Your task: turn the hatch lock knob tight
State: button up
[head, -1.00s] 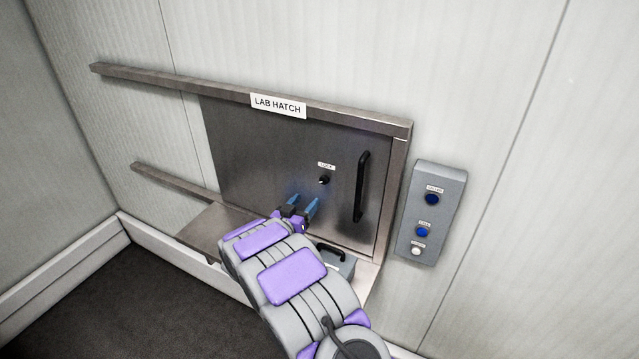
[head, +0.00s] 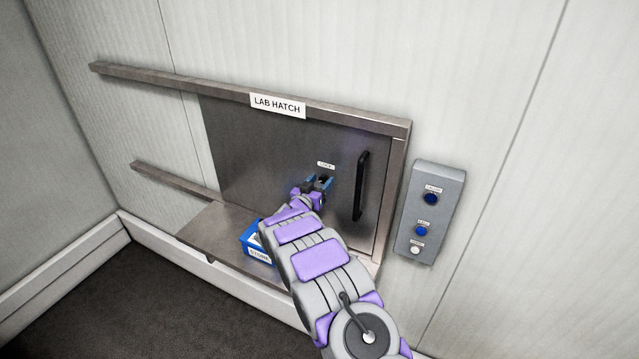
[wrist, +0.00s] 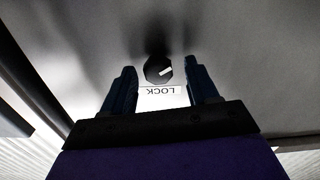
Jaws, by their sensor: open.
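The lock knob (wrist: 158,69) is a small dark round knob with a white pointer mark, on the metal hatch door (head: 250,140). In the wrist view it lies between and just beyond the tips of my open gripper (wrist: 160,78). The white LOCK label (wrist: 163,91) shows between the fingers. In the head view my gripper (head: 318,182) is at the knob, its blue fingers on either side and mostly covering it. I cannot tell whether either finger touches the knob.
A black vertical handle (head: 361,186) stands to the right of the knob. A grey button box (head: 430,212) is on the wall further right. A blue box (head: 250,236) sits on the metal shelf (head: 215,228) below the hatch, partly behind my arm.

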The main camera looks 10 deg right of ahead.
jog(key=c, duration=1)
jog(key=shift+c, duration=0.2)
